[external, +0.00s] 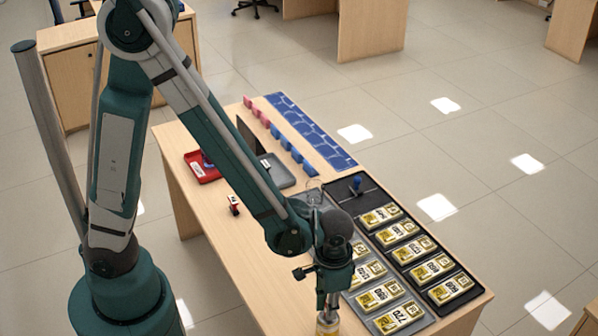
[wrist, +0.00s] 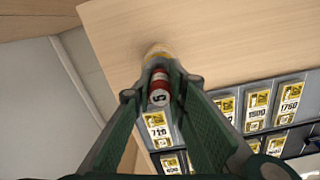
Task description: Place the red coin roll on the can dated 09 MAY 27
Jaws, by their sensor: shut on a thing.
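My gripper (wrist: 160,92) is shut on the red coin roll (wrist: 158,84), a red cylinder with a pale end marked "5". Beyond the roll, in line with it, a round yellowish thing (wrist: 156,51) shows, perhaps a can. I cannot tell whether the roll touches it. In the external view my gripper (external: 327,300) points down at the near edge of the picture, with a yellow can-like thing (external: 327,328) below it, cut off by the frame. No date can be read on it. The roll is not clear in the external view.
Trays of gold bar-like blocks with numbered labels (external: 410,250) lie to the right of my gripper. A red tray (external: 200,170), a grey tray (external: 276,172), a small red-and-white item (external: 234,205) and a blue mat (external: 310,132) are farther back.

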